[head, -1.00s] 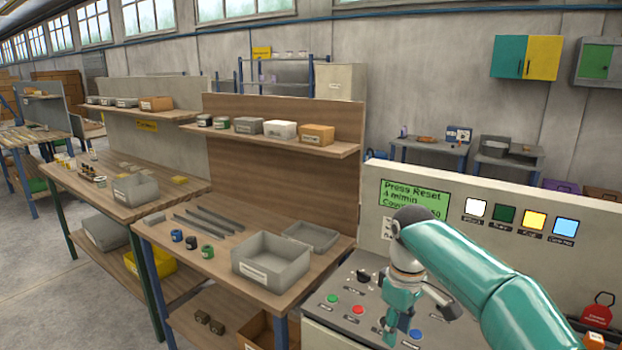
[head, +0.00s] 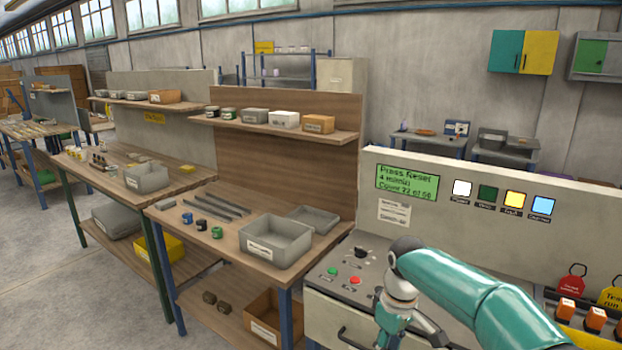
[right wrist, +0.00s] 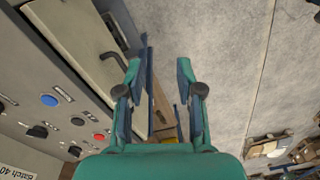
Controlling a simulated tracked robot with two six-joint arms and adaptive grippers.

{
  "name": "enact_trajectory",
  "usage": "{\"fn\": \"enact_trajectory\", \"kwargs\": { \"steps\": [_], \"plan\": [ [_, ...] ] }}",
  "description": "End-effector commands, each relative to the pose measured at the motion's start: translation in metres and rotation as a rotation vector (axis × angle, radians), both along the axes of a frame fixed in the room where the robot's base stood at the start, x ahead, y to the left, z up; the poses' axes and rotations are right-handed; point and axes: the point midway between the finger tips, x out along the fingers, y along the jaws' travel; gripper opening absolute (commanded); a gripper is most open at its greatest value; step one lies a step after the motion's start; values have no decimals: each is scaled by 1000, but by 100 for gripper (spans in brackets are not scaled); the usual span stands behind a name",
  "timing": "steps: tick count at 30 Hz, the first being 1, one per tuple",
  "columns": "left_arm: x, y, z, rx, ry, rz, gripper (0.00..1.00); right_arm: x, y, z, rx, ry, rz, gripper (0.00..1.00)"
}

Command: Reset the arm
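My right arm comes in from the right in the head view, with its right gripper (head: 408,335) pointing down by the front of the control panel (head: 322,285). In the right wrist view the right gripper (right wrist: 158,82) is open, its two teal fingers apart with nothing between them. Below the fingers are the cabinet's front edge and the concrete floor. The blue button (right wrist: 49,100) and red button (right wrist: 98,137) lie to the left, clear of the fingers. The display (head: 407,184) reads "Press Reset", "4 m/min" and a count. My left gripper is not in view.
A wooden workbench (head: 190,262) with a grey bin (head: 275,240) stands left of the machine. A handle (right wrist: 112,60) sticks out from the cabinet front near the right gripper. The floor ahead of the cabinet is clear.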

Motion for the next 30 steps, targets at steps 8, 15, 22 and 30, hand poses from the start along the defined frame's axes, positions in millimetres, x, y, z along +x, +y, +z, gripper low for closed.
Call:
{"fn": "enact_trajectory", "kwargs": {
  "steps": [8,15,22,30],
  "plan": [
    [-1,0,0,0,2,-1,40,-20,13,-94,84,25,-90,36],
    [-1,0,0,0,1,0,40,-98,31,-218,216,76,-324,36],
    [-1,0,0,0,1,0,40,-210,37,-286,290,117,-644,36],
    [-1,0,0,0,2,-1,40,-277,33,-296,292,122,-836,36]
  ]
}}
